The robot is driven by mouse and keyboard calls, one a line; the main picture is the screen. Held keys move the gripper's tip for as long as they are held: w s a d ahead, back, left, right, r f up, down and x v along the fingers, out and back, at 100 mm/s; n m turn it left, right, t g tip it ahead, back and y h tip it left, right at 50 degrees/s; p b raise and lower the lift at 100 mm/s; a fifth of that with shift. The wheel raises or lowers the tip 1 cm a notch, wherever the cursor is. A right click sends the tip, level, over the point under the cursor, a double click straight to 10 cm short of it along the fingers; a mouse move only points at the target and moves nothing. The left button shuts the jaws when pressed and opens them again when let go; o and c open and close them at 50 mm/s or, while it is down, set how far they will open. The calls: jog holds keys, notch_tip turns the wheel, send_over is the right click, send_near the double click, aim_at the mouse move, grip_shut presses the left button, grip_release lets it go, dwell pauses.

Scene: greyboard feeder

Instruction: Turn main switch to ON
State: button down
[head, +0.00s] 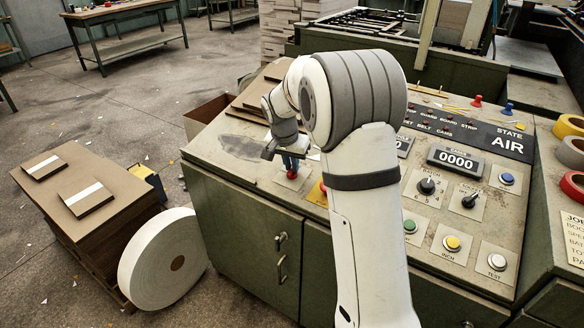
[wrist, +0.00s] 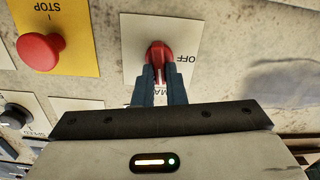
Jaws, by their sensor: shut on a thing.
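The main switch is a red knob on a pale plate; in the wrist view the knob (wrist: 159,52) sits between my fingertips. An OFF label shows just to its right there, and part of another label is hidden behind my fingers. The ON mark is not visible. My gripper (wrist: 162,72) is shut on the knob, with its two dark blue fingers on either side. In the head view my gripper (head: 290,161) reaches down to the red knob (head: 292,174) near the front left of the sloped panel. My arm covers part of the panel.
A red stop button (wrist: 40,51) on a yellow plate is close beside the switch. Right of my arm are a green button (head: 410,226), black selector knobs (head: 427,186) and a counter display (head: 456,160). Board stacks (head: 85,195) and a white roll (head: 165,262) stand at left.

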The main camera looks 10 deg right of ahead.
aim_at(289, 173)
jog(key=shift+d+m+b, duration=0.1)
jog(key=shift+m+b, duration=0.3)
jog(key=shift+m, duration=0.6)
jog(key=shift+r, duration=0.1)
jog(key=c, duration=1.5)
grip_release()
jog(key=shift+p+v, duration=0.45)
jog(key=shift+v, duration=3.4)
jog(key=shift+s, duration=0.15)
